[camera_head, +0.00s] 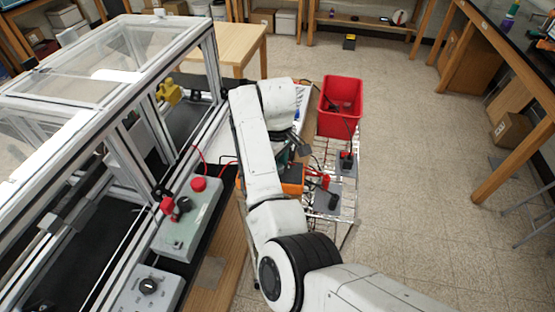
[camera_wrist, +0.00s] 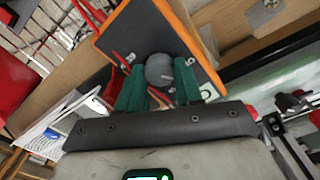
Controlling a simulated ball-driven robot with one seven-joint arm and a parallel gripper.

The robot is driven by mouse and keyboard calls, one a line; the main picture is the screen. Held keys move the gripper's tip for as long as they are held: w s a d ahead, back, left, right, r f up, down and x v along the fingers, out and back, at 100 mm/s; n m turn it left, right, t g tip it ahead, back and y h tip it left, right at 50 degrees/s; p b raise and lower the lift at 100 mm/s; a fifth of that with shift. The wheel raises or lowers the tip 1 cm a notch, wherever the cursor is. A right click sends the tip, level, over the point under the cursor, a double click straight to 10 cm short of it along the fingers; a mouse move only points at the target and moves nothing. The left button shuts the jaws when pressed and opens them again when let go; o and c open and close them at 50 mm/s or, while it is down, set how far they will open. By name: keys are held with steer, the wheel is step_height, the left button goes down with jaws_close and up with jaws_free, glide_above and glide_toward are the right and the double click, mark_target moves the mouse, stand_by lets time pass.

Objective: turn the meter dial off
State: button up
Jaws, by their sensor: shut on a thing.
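The meter (camera_wrist: 150,32) has a dark face with an orange edge. In the wrist view it fills the upper middle, tilted in the picture. Its round grey dial (camera_wrist: 159,70) carries a pale pointer mark. My gripper (camera_wrist: 160,78) has its two green fingers on either side of the dial and is shut on it. Red leads show near the fingers on the meter's face. In the head view the orange meter (camera_head: 293,180) shows just right of my arm, partly hidden by it. My fingertips and the dial are hidden there behind my arm.
A control box (camera_head: 188,222) with red buttons and a second box with a black knob (camera_head: 148,286) stand left of my arm, beside the metal extrusion frame (camera_head: 125,150). A red bin (camera_head: 340,105) sits on the wire rack to the right. The floor farther right is clear.

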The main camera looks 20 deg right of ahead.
steer(key=shift+n, duration=1.1)
stand_by(0.5)
steer(key=o, duration=1)
steer(key=shift+o, duration=0.2)
step_height(320, 180, up, 11)
steer(key=shift+f, duration=0.1)
